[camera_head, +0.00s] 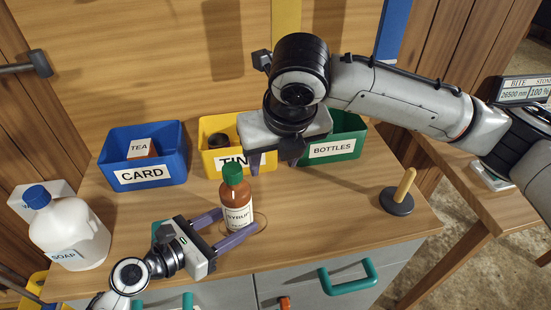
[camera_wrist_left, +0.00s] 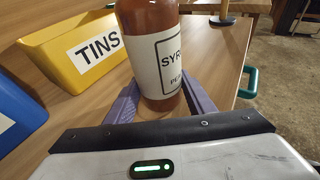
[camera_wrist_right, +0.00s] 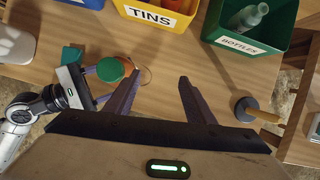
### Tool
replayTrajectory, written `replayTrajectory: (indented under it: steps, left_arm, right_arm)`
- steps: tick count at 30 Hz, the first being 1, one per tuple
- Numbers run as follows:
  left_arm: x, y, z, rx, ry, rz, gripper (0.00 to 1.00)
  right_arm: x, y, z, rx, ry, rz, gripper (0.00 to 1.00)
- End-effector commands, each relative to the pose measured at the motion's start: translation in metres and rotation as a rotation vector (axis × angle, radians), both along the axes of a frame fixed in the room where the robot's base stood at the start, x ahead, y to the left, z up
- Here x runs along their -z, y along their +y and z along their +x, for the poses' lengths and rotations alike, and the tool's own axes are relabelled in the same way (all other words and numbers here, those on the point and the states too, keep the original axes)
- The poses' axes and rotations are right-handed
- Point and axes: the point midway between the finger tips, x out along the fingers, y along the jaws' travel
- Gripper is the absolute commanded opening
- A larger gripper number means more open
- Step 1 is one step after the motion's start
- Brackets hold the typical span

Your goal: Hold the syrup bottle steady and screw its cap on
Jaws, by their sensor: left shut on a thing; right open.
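The syrup bottle (camera_head: 237,213), brown with a white label, stands upright on the wooden worktop. Its green cap (camera_head: 232,175) sits on top of the neck; how tightly it is turned I cannot tell. My left gripper (camera_head: 233,220) is shut on the bottle's lower body, one purple finger on each side. The left wrist view shows the bottle (camera_wrist_left: 155,45) between the fingers, its cap out of frame. My right gripper (camera_head: 277,160) is open and empty, above and behind the cap. In the right wrist view the cap (camera_wrist_right: 111,70) lies left of its fingers, not between them.
Behind stand a blue CARD bin (camera_head: 172,157), a yellow TINS bin (camera_head: 209,131) and a green BOTTLES bin (camera_head: 345,136). A white soap jug (camera_head: 75,238) stands at the left. A plunger-like tool (camera_head: 397,202) stands on the right, with clear worktop before it.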

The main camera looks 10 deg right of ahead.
Motion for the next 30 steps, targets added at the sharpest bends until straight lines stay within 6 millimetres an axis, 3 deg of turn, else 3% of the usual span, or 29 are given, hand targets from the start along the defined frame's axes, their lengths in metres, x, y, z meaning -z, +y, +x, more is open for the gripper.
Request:
replayTrajectory:
  steps: [10,11,15,25,30]
  left_arm:
    - [0.001,0.000,0.000,-0.001,0.000,0.002,0.29]
    - [0.001,0.000,0.000,-0.001,0.000,0.002,0.51]
    - [0.001,0.000,0.000,0.000,0.000,0.002,0.71]
    - [0.000,0.003,-0.002,0.000,0.002,0.002,0.71]
    - [-0.006,0.022,-0.015,-0.001,0.002,0.005,0.71]
  right_arm:
    - [0.002,-0.003,0.000,0.023,-0.003,0.002,0.49]
    - [0.002,-0.003,0.000,0.022,-0.003,0.002,0.49]
    - [0.002,-0.003,0.000,0.022,-0.003,0.003,0.49]
    - [0.002,-0.002,0.000,0.021,-0.003,0.002,0.49]
    - [0.002,-0.002,0.000,0.021,-0.004,0.003,0.49]
